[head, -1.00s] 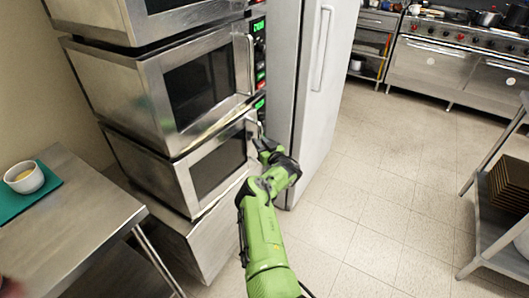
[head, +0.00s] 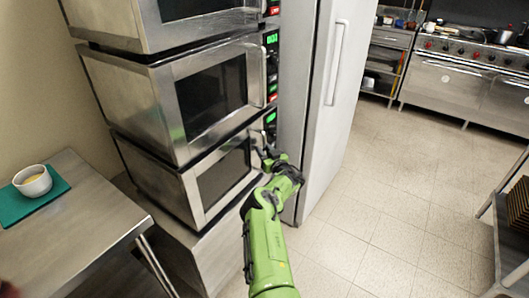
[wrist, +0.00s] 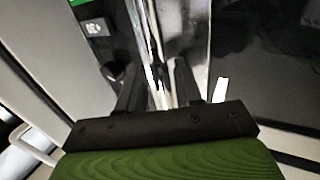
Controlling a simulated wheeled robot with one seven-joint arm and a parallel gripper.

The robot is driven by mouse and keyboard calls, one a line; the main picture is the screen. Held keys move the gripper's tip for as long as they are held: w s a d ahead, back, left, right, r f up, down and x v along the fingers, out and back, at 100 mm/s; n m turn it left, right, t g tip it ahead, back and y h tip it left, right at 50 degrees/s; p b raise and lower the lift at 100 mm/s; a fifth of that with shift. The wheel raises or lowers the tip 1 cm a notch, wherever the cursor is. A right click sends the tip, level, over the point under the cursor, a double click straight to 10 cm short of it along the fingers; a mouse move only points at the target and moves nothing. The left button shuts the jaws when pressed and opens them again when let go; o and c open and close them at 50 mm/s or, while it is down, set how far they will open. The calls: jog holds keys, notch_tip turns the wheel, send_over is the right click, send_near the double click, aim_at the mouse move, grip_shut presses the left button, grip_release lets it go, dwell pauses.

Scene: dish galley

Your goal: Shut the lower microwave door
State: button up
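The lower microwave (head: 150,185) is the bottom one of a stack of steel microwaves. Its door (head: 222,175) has a dark window in a steel frame and lies close to the front of the body. I cannot tell whether a small gap is left. Its handle (head: 257,142) is at the door's right side. My gripper (head: 268,160) is at that right side, close to the handle. In the wrist view my gripper (wrist: 158,85) has its two dark fingers apart, with a bright steel strip between or just beyond them. Contact with the door is not clear.
The middle microwave (head: 130,100) sits directly above. A tall steel fridge (head: 318,110) stands close on the right of the stack. A steel table (head: 85,215) with a bowl (head: 33,183) on a green mat is at the left. The tiled floor (head: 400,220) to the right is clear.

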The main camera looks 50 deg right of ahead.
jog(key=shift+w+a+f, duration=0.1)
jog(key=shift+w+a, duration=0.1)
jog(key=shift+a, duration=0.1)
jog(key=p+v, duration=0.6)
jog(key=v, duration=1)
jog(key=shift+d, duration=0.2)
